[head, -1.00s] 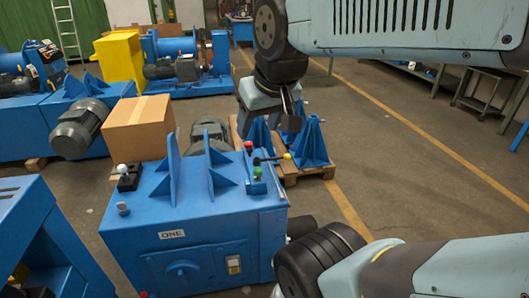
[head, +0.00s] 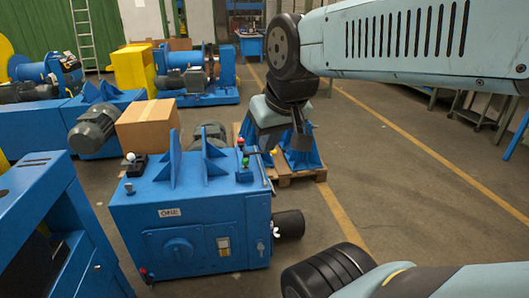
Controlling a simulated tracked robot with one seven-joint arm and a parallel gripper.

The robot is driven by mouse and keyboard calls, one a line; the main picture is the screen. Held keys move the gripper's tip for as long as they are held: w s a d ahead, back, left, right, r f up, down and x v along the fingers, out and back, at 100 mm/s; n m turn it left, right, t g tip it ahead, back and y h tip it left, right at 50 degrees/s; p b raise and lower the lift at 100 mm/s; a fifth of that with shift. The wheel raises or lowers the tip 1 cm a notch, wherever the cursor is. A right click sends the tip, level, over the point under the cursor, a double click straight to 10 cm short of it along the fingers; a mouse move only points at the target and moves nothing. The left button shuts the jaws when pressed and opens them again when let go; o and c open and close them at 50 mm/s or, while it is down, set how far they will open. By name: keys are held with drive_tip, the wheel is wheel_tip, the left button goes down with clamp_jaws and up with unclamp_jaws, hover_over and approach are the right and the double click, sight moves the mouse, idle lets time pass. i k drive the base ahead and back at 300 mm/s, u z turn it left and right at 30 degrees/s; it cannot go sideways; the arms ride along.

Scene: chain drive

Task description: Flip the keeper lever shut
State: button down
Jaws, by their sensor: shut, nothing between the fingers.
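The blue machine marked ONE (head: 195,235) stands in front of me. At its top right corner is a small lever assembly with a red knob (head: 240,141), a green knob (head: 245,162) and a dark arm ending in a yellow tip (head: 273,152). A white-knobbed lever on a black block (head: 131,158) sits at the top left. I cannot tell which of these is the keeper lever, or whether it is open or shut. My gripper (head: 299,128) is shut and empty. In the picture it shows above and right of the yellow tip; contact cannot be seen.
Two upright blue plates (head: 207,160) stand on the machine top, left of the lever assembly. A cardboard box (head: 147,124) and a grey motor lie behind. Blue stands on a pallet (head: 300,174) are behind my gripper. The floor to the right is open.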

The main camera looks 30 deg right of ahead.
sight(246, 154)
drive_tip(key=k, duration=0.6)
drive_tip(key=z, duration=0.15)
drive_tip(key=i, duration=0.55)
drive_tip(key=z, duration=0.5)
drive_tip(key=i, duration=1.5)
drive_tip(key=u, duration=0.1)
